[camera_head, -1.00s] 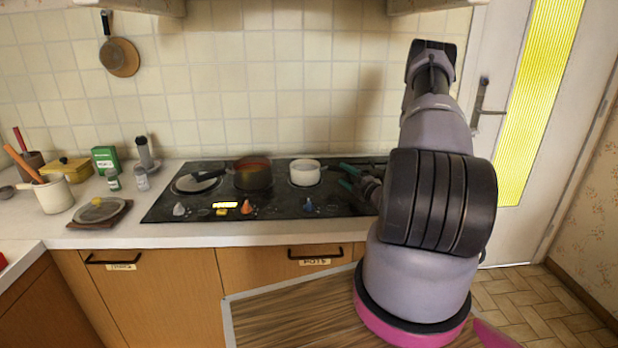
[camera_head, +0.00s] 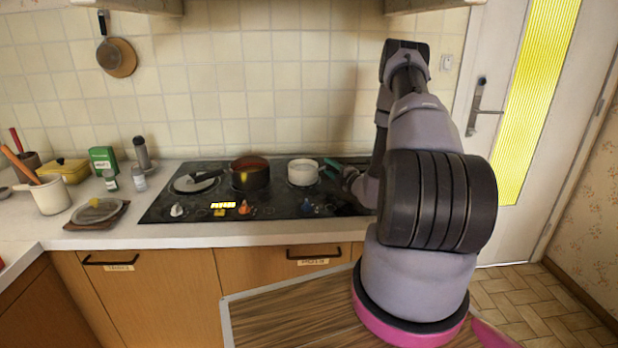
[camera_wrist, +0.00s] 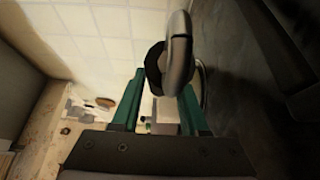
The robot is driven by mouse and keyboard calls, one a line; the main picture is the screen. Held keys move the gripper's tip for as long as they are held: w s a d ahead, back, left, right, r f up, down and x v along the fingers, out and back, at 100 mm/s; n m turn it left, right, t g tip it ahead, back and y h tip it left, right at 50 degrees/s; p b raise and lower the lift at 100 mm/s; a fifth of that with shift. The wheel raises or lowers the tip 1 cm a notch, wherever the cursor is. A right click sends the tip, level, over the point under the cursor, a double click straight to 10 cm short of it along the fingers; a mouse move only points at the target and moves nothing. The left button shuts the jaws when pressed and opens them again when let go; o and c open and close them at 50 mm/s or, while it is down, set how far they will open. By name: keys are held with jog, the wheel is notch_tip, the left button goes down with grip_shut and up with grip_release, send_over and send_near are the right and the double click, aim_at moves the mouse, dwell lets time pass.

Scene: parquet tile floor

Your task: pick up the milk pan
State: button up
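The milk pan (camera_head: 303,172) looks like the small white pan on the hob's right rear area, with its handle pointing right. My gripper (camera_head: 329,168) is at the right side of this pan, its green fingers close to the handle. In the wrist view, my gripper (camera_wrist: 162,95) has its two green fingers spread apart. A dark handle with a pale grey loop end (camera_wrist: 180,50) shows at and between the fingertips, with a gap beside it. Whether the fingers touch the handle cannot be told. The pan's body is mostly hidden in the wrist view.
A dark reddish pot (camera_head: 249,175) stands left of the white pan on the black hob (camera_head: 255,205). A pan or lid (camera_head: 194,182) lies further left. Jars, a green box (camera_head: 104,159) and a white utensil pot (camera_head: 50,195) stand on the left counter. A tiled wall is behind.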

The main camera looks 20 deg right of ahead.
grip_shut()
dwell(1.2)
